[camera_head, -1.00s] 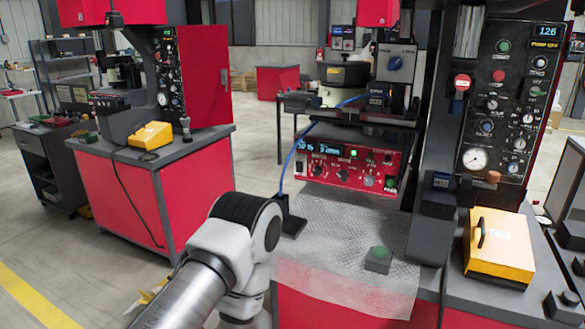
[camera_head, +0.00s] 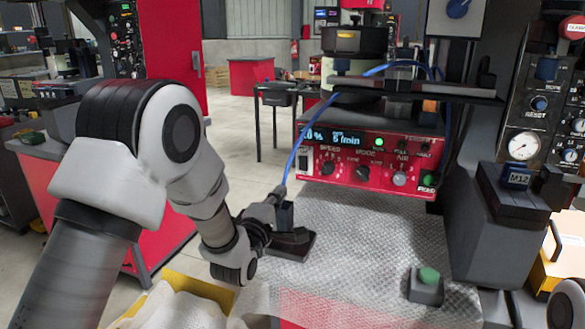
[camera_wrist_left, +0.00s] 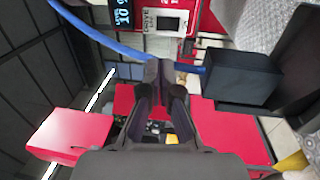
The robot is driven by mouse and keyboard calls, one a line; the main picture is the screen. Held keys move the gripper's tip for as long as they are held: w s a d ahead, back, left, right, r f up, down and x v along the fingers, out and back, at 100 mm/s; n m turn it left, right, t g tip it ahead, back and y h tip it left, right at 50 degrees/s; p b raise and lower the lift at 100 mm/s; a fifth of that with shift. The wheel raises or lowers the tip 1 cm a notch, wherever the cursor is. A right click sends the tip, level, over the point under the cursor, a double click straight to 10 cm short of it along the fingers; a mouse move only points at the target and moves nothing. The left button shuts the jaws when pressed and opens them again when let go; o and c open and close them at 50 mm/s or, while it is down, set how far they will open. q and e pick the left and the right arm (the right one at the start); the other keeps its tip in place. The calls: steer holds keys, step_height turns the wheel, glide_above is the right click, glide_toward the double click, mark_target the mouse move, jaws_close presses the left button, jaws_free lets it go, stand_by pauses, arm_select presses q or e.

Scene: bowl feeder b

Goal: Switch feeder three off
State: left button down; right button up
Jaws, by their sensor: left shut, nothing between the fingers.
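The red feeder control panel (camera_head: 365,160) stands beyond the mat, with two lit blue displays (camera_head: 335,138), a green lamp (camera_head: 379,142) and several knobs. A rocker switch (camera_head: 304,160) sits at its left end. In the left wrist view the panel (camera_wrist_left: 205,15) is at the top, and its dark switch (camera_wrist_left: 168,24) shows in a white frame. I cannot read a feeder number. My left gripper (camera_head: 277,200) is shut and empty, in front of and below the switch, apart from the panel. In the wrist view its fingertips (camera_wrist_left: 160,68) point toward the switch. My right gripper is not in view.
A blue cable (camera_head: 297,150) runs down beside the panel to a black block on a base (camera_head: 290,243) near my left gripper. A green button box (camera_head: 427,285) stands on the textured mat (camera_head: 370,235). A dark machine column (camera_head: 505,200) stands right.

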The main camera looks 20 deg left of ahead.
arm_select(q)
steer(key=p, duration=0.1)
glide_toward(302, 160)
steer(key=w, duration=0.6)
steer(key=shift+w+d+r, duration=0.1)
steer(key=shift+w+r, duration=0.2)
steer(key=shift+w, duration=0.3)
steer(key=shift+r, duration=0.1)
steer(key=shift+w+r, duration=0.15)
steer(key=shift+w, duration=0.05)
